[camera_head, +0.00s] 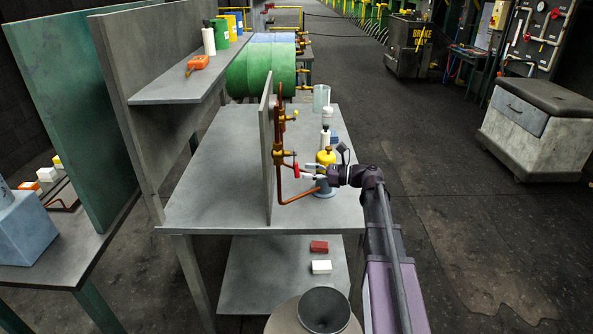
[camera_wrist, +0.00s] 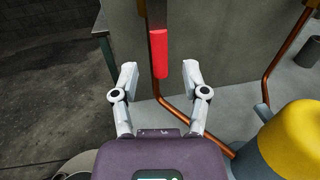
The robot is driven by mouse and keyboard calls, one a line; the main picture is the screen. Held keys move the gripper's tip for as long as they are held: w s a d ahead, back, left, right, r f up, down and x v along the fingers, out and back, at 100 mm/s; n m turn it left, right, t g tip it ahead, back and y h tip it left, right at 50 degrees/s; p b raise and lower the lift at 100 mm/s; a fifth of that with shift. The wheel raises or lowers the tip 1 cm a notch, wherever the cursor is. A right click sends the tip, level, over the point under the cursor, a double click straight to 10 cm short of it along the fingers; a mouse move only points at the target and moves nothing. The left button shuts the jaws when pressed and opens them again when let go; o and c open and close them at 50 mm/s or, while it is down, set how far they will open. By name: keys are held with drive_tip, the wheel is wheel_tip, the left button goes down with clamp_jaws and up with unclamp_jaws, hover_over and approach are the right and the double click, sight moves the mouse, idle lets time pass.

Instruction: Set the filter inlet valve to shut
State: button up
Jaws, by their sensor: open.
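A red lever handle (camera_head: 296,170) sits on brass and copper pipework (camera_head: 278,135) fixed to an upright grey panel (camera_head: 266,150). No label is readable, so I cannot tell whether this is the filter inlet valve. In the wrist view the red handle (camera_wrist: 159,53) runs up and down the picture, its lower end lying between my two fingers. My gripper (camera_head: 307,171) is open, beside the handle; its fingers also show in the wrist view (camera_wrist: 159,78), one on each side of the handle with gaps. The handle's pivot is out of the wrist view.
A yellow-topped vessel (camera_head: 326,157) stands close to my gripper and shows at the right in the wrist view (camera_wrist: 292,140). A copper pipe (camera_head: 298,198) runs below. Bottles and a clear beaker (camera_head: 321,97) stand farther back on the grey table (camera_head: 215,185).

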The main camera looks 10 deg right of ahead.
sight(297, 169)
drive_tip(key=shift+x, duration=2.05)
clamp_jaws()
